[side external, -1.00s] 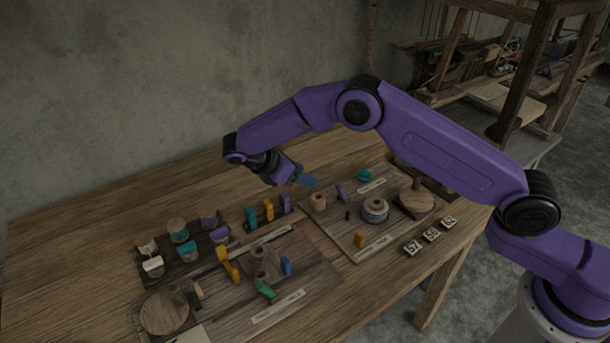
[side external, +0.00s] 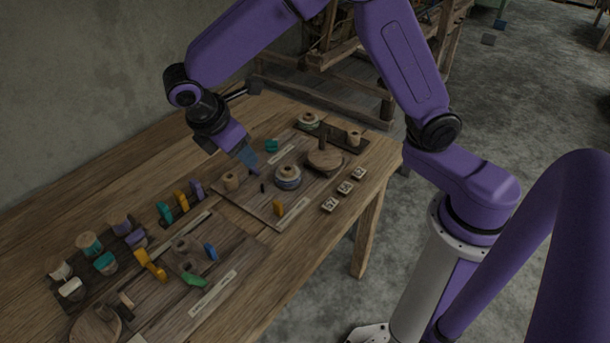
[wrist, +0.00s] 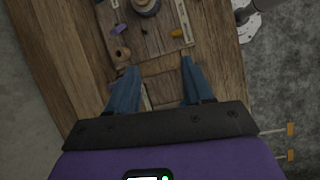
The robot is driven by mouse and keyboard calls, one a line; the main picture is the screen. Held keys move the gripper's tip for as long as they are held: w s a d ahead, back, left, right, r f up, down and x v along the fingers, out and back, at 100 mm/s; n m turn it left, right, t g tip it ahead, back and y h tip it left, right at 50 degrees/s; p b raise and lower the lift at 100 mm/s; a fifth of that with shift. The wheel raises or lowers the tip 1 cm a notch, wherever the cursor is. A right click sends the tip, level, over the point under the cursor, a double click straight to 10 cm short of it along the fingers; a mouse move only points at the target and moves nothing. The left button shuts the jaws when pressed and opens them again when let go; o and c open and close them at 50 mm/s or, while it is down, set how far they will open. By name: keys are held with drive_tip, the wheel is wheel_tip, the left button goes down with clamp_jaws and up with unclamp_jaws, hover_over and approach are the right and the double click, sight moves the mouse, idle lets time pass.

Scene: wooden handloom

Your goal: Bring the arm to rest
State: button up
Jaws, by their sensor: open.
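My purple gripper (side external: 248,160) with blue fingers hangs in the air over the back edge of the farther wooden board (side external: 240,200) in the side view. It is open. In the wrist view my gripper (wrist: 159,66) has its two fingers wide apart, with only bare table and board below and nothing between them. The arm is bent, with its elbow out of the picture at the top.
The farther board bears a thread spool (side external: 288,176), a wooden spool (side external: 231,180) and a yellow piece (side external: 278,208). Nearer lie a green piece (side external: 194,279) and several spools. Numbered tiles (side external: 345,187) lie by the front edge. A wooden loom frame (side external: 330,70) stands behind.

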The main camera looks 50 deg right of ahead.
drive_tip(key=s+d+r+m+y, duration=0.1)
drive_tip(key=s+d+y, duration=0.2)
drive_tip(key=s, duration=1)
drive_tip(key=s+d+r+m+y, duration=0.1)
drive_tip(key=s+d+m+y, duration=0.1)
drive_tip(key=s+d, duration=0.6)
drive_tip(key=s, duration=0.4)
drive_tip(key=shift+s+r+m+g+y, duration=0.15)
drive_tip(key=shift+s+m+g+y, duration=0.15)
drive_tip(key=shift+s+y, duration=0.1)
